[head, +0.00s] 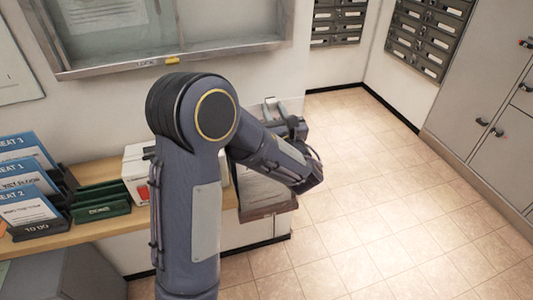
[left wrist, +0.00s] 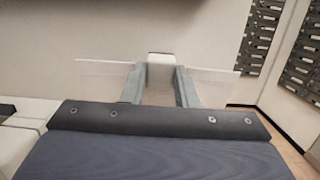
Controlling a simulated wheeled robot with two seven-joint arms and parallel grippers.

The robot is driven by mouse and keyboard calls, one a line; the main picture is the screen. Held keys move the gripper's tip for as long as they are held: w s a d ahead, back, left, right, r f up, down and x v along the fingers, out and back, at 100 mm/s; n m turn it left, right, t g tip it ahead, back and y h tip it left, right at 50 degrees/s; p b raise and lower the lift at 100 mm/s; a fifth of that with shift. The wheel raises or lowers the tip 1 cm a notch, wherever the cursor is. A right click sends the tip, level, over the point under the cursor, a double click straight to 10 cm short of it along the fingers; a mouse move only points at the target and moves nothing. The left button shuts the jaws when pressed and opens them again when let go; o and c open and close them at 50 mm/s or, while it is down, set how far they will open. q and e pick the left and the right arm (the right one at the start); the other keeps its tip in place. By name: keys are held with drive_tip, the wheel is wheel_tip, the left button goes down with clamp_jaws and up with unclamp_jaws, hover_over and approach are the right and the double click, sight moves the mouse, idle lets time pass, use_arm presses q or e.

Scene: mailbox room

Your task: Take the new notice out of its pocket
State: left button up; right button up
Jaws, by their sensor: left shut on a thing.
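My left gripper (head: 271,104) is at the wall past the end of the wooden shelf, at the top of the notice pocket. In the left wrist view its two fingers (left wrist: 160,84) are shut on a small white piece (left wrist: 160,64), apparently the top of the new notice. A thin, see-through sheet (left wrist: 210,80) spreads to both sides behind the fingers. Below the hand, a printed white sheet (head: 262,192) shows in the pocket (head: 268,212), which has a brown lower edge. My forearm hides part of both. I cannot tell how far the notice is raised. My right gripper is out of view.
A framed notice board (head: 180,58) hangs above. The wooden shelf (head: 100,225) holds blue-fronted trays (head: 25,180), green trays (head: 102,203) and a white box (head: 137,170). Metal mailboxes (head: 430,40) and a grey cabinet (head: 485,100) stand right. The tiled floor (head: 380,210) is clear.

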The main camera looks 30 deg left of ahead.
use_arm(q)
wheel_tip(320, 180, up, 11)
drive_tip(key=s+d+p, duration=0.1)
drive_tip(key=p, duration=0.6)
drive_tip(key=shift+d+p, duration=0.2)
drive_tip(key=shift+p, duration=0.1)
drive_tip(key=shift+s+d, duration=0.1)
drive_tip(key=shift+s, duration=0.1)
drive_tip(key=r+v, duration=0.1)
drive_tip(key=v, duration=0.5)
drive_tip(key=shift+d+b, duration=0.3)
drive_tip(key=shift+s+d, duration=0.25)
drive_tip(key=shift+s, duration=0.1)
clamp_jaws()
drive_tip(key=shift+r+v, duration=0.2)
drive_tip(key=shift+v, duration=1.1)
